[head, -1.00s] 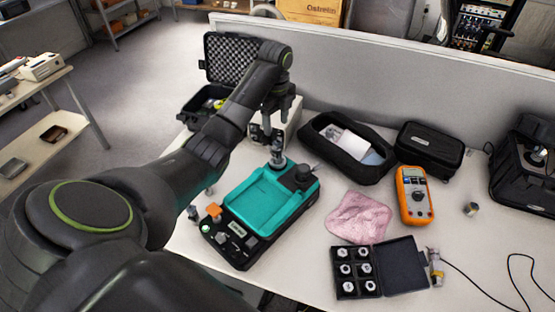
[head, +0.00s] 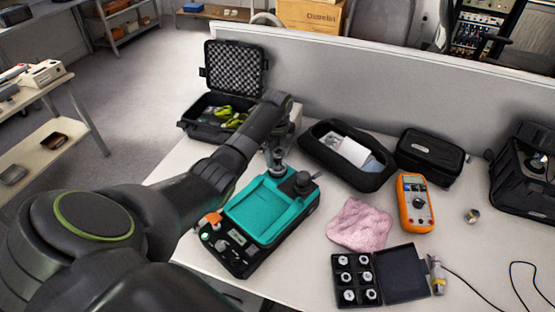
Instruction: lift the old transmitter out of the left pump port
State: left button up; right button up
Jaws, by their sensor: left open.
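The teal and black pump unit (head: 262,213) sits on the bench in the middle of the head view. The old transmitter (head: 277,167) is a small grey metal piece standing upright at its far edge, in the left port. A black round fitting (head: 302,181) stands to its right. My left gripper (head: 275,150) is open and points down at the transmitter's top. My own arm partly hides the fingers, so I cannot tell whether they touch it. My right gripper is not in view.
A pink cloth (head: 360,225), an orange multimeter (head: 415,203) and a box of metal nuts (head: 356,280) lie to the right. An open foam-lined case (head: 235,66) and a black pouch (head: 345,178) stand behind. A low partition (head: 400,90) bounds the bench's back.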

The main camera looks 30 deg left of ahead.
pick_arm(q)
grip_shut()
jog(key=shift+r, duration=0.1)
notch_tip(320, 180, up, 9)
jog(key=shift+r+b, duration=0.15)
jog(key=shift+b, duration=0.55)
jog(key=shift+r+p, duration=0.4)
jog(key=shift+r, duration=0.3)
jog(key=shift+r+p, duration=1.55)
jog(key=shift+p, duration=0.55)
